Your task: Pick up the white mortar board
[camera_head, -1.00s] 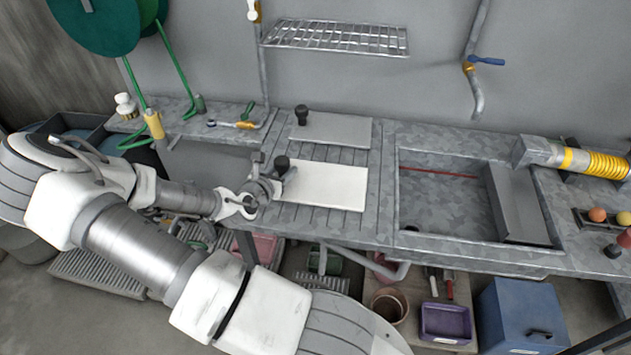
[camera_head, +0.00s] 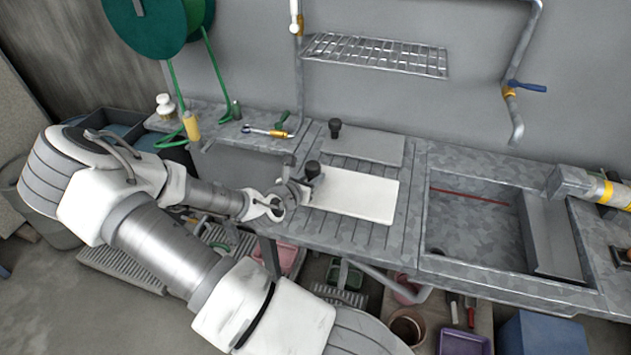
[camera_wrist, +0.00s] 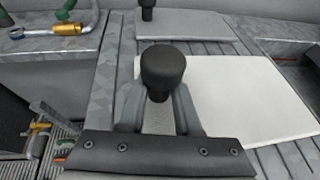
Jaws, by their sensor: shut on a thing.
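The white mortar board (camera_head: 355,195) lies on the slatted drainboard left of the sink. It has a black knob handle (camera_head: 312,170) at its left end. My gripper (camera_head: 298,187) is at that end, at the handle. In the wrist view the black knob (camera_wrist: 162,68) stands between the two fingers of my gripper (camera_wrist: 158,108), which are shut on the handle below the knob top. The white board (camera_wrist: 245,95) stretches to the right from there. I cannot see any gap between board and drainboard.
A grey board (camera_head: 365,143) with a black knob lies behind the white one. The sink (camera_head: 480,225) is to the right. A wire rack (camera_head: 375,54) hangs on the wall above. A wrench-like tool (camera_head: 268,131) lies on the counter at the back left.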

